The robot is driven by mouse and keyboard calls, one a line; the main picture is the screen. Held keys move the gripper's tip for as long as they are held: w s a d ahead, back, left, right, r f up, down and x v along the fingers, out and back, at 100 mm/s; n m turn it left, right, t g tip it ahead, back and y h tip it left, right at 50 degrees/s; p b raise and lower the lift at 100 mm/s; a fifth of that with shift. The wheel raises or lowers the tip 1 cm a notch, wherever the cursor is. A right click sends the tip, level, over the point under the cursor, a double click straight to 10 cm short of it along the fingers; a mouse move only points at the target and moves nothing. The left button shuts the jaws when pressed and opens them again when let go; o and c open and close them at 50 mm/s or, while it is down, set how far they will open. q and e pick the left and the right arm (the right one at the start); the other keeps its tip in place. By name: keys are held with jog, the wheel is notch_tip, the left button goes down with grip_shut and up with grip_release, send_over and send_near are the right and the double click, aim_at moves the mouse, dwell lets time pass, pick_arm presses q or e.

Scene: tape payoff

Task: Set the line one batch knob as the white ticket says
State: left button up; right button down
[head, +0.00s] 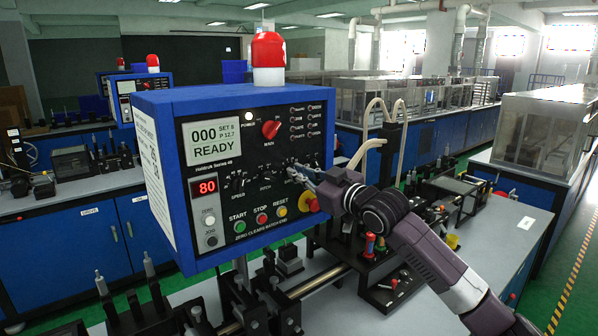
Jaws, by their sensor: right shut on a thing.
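The line one control box (186,262) is blue with a black front panel. A row of small knobs sits mid-panel, with SPEED and PITCH labels legible. My right gripper (296,172) reaches in from the right and is shut on a small knob at the right end of this row. My left gripper is out of view.
A red MAIN switch (270,129) is above the gripper. Green START (239,226), red STOP (261,218) and yellow RESET (281,211) buttons are below. A red and yellow knob (310,202) is close under the fingers. Tape machinery (270,300) stands below the box.

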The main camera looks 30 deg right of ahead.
jog(key=shift+m, duration=0.3)
jog(key=c, duration=2)
grip_release()
jog(key=shift+c, duration=0.2)
jog(key=s+d, duration=0.1)
jog(key=s, duration=1.1)
jog(key=shift+f, duration=0.1)
